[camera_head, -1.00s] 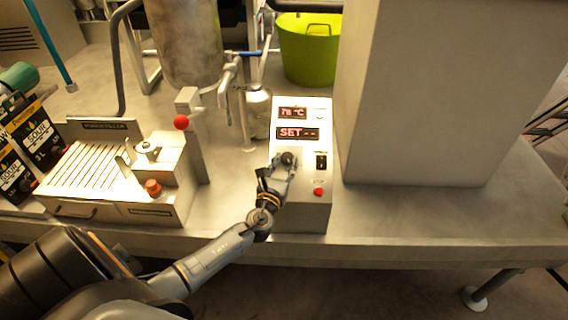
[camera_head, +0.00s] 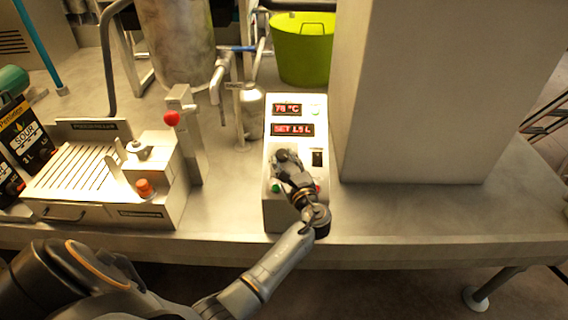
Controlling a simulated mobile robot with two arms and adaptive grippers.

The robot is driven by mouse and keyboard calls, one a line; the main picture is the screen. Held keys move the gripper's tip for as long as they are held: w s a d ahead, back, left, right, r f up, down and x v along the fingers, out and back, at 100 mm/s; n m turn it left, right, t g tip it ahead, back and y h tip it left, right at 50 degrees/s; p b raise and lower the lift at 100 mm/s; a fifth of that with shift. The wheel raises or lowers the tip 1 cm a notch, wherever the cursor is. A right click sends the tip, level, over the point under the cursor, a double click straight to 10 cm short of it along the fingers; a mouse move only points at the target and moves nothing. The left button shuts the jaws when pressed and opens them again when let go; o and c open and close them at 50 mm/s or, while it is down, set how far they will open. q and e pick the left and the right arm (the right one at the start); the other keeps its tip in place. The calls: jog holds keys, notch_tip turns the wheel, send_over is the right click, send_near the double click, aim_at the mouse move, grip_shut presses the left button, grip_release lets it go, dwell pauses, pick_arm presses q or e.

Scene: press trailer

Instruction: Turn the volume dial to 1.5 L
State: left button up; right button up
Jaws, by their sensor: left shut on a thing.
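The control box (camera_head: 273,212) stands on the trailer bed with its sloped panel facing me. Its upper display (camera_head: 287,109) reads 78 °C. Its lower display (camera_head: 292,129) reads SET 1.5 L. My left gripper (camera_head: 284,160) is shut on the volume dial (camera_head: 283,154), below the lower display. The gripper hides most of the dial and part of the lower panel. My right gripper is not in view.
A black switch (camera_head: 317,157) is right of the dial, and a green button (camera_head: 276,187) is lower left. A tall pale housing (camera_head: 430,90) stands close on the right. The filler unit (camera_head: 100,175) is at left, and a green tub (camera_head: 302,50) is behind.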

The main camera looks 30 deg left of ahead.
pick_arm(q)
jog(key=shift+r+n+g, duration=0.1)
jog(key=shift+n+g, duration=0.2)
jog(key=o, duration=1.2)
jog(key=v, duration=1.2)
jog(key=shift+f, duration=0.2)
